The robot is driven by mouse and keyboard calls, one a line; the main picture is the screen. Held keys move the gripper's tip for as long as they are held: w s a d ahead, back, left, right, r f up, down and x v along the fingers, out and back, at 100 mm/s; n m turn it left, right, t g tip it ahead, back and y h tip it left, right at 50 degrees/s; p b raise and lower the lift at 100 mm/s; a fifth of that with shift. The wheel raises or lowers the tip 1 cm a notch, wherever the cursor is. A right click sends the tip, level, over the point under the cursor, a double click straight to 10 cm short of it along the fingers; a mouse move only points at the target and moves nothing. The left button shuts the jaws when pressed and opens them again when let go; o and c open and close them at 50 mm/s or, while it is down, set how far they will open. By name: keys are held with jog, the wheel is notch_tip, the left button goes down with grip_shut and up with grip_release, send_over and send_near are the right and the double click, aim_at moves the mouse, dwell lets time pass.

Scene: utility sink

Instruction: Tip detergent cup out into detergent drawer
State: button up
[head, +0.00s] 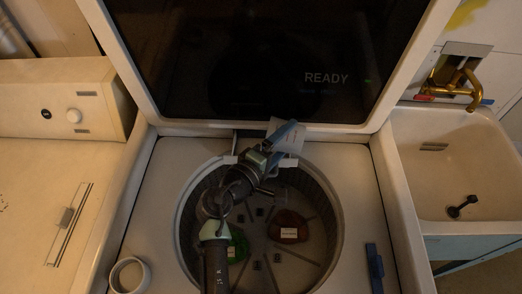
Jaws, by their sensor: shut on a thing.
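My gripper (283,135) is at the back rim of the open washer tub, below the dark lid panel. It is shut on a small white cup (294,145), which looks tilted. The blue fingers cover part of the cup, and its mouth and contents cannot be made out. A dark slot with pale edges at the back of the tub opening (236,146) may be the detergent drawer; my arm hides much of it. I cannot tell whether the cup is over it.
The round tub (318,246) holds a reddish-brown labelled item (289,228) and a green item (238,246). A sink (458,165) stands right. The raised lid (250,60) limits room behind.

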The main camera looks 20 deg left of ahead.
jog(key=shift+a+f+n+b, duration=0.2)
jog(key=shift+n+b, duration=0.1)
jog(key=shift+b, duration=0.35)
jog(key=shift+a+r+n+t+b, duration=0.1)
jog(key=shift+n+t+b, duration=0.2)
jog(key=shift+n+t, duration=0.1)
